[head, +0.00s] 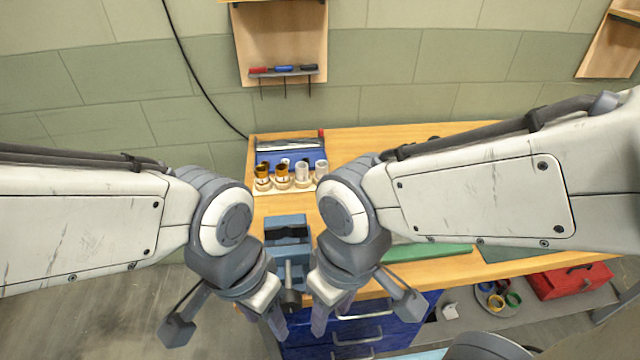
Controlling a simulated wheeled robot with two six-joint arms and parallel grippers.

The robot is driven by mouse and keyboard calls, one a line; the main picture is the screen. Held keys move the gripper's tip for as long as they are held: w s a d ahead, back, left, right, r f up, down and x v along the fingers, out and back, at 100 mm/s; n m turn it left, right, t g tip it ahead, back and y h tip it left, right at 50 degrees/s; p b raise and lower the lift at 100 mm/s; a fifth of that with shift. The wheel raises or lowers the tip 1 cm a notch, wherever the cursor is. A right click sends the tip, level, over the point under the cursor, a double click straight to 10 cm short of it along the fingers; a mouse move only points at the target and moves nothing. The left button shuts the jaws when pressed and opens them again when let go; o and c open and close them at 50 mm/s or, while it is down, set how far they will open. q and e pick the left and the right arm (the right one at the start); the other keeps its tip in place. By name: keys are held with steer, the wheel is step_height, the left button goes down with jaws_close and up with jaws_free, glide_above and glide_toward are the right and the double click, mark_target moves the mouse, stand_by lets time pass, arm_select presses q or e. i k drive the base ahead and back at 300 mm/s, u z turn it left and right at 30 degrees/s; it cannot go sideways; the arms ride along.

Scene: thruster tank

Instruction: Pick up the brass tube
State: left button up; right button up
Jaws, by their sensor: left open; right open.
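Two brass-coloured tubes stand upright in a light wooden holder on the workbench, one at the left end (262,171) and one beside it (282,173). Two silvery tubes (302,171) stand to their right in the same wooden holder (268,190). My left gripper (268,312) is open and empty, low in front of the bench and well short of the tubes. My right gripper (330,308) is open and empty just to its right. Both point downward, and their fingers are partly hidden by the wrists. Neither gripper touches a tube.
A blue-grey vise (288,226) sits at the bench's front edge between my arms. A blue bin (290,157) stands behind the tubes. A green mat (430,252) lies right of the vise, partly covered by my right arm. Blue drawers (370,325) are below; a red toolbox (570,280) is lower right.

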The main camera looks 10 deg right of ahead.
mark_target(261, 174)
steer(key=u, duration=0.6)
steer(key=k, duration=0.5)
steer(key=u, duration=1.25)
steer(key=i, duration=1.95)
steer(key=z, duration=0.7)
